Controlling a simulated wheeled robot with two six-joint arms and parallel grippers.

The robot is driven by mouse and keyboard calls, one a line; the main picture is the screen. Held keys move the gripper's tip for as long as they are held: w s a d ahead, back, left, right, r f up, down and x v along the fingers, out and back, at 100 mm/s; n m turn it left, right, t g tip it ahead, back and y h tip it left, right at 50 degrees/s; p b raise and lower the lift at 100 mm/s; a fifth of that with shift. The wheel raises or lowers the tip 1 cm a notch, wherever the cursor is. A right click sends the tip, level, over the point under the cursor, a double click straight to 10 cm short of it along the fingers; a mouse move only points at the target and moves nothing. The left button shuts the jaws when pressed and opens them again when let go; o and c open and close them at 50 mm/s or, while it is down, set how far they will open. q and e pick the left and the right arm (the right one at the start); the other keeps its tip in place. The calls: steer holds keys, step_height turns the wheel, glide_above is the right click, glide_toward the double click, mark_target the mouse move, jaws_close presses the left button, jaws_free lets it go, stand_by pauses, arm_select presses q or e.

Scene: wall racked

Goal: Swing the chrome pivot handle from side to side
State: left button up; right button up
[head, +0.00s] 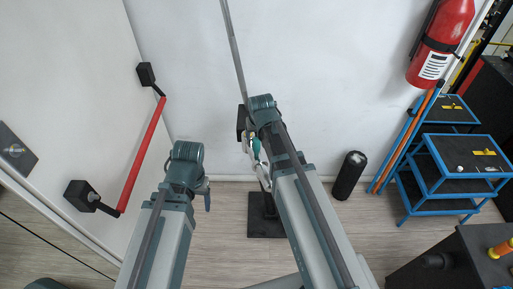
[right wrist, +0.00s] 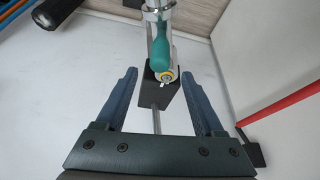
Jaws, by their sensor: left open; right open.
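A handle with a teal grip (right wrist: 160,50) and chrome parts (right wrist: 158,12) stands in front of a black block (right wrist: 155,92) in the right wrist view. In the head view the teal grip (head: 256,149) shows beside my right arm, which partly hides it. My right gripper (right wrist: 160,72) is open, with one finger on each side of the handle's end. No finger is seen touching it. My left gripper (head: 206,194) is open and away from the handle, mostly hidden by its own wrist.
A red push bar (head: 142,157) on black mounts crosses the white door at left. A dark plate with a chrome knob (head: 15,150) is at the far left. A black cylinder (head: 349,175), blue cart (head: 462,165) and red extinguisher (head: 440,40) are at right.

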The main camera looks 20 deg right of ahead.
mark_target(257, 140)
steer(key=b+x, duration=0.6)
steer(key=x, duration=0.1)
steer(key=shift+w+f, duration=0.15)
steer(key=shift+f, duration=0.15)
steer(key=shift+r, duration=0.1)
jaws_close()
stand_by(1.0)
